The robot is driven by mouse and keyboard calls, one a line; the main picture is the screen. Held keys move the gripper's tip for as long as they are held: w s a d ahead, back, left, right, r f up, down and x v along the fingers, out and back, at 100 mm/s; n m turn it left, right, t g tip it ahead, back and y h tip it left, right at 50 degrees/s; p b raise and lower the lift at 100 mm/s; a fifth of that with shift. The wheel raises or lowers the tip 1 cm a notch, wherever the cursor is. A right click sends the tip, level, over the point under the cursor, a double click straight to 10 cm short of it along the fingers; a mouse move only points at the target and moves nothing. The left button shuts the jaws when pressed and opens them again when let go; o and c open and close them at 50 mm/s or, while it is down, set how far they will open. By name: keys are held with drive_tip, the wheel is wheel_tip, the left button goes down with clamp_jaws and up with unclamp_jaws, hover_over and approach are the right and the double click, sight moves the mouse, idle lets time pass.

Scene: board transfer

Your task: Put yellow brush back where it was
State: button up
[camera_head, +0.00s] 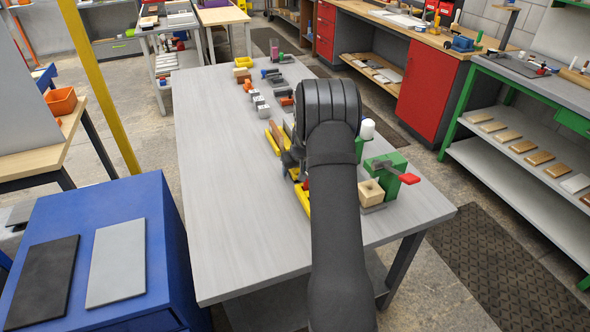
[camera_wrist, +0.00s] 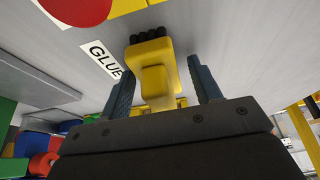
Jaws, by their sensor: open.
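The yellow brush (camera_wrist: 157,80), with black bristles at its far end, is in the wrist view. It lies between the two fingers of my gripper (camera_wrist: 160,67). The gripper is open, with a finger on each side of the brush and a visible gap on the right side. I cannot tell whether the brush touches the table. A white label reading "GLUE" (camera_wrist: 103,57) is on the grey surface just left of the bristles.
The grey table (camera_head: 225,200) is clear on its left and front. A green block with a red lever (camera_head: 385,176) and a wooden block (camera_head: 370,192) stand right of my arm. A red round thing (camera_wrist: 78,8) is near the label. Small items line the table's far part.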

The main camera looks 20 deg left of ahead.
drive_tip(key=v, duration=1.2)
drive_tip(key=shift+r, duration=0.15)
drive_tip(key=x, duration=1.2)
drive_tip(key=shift+w+r, duration=0.1)
drive_tip(key=shift+r, duration=1.45)
drive_tip(key=shift+f, duration=0.1)
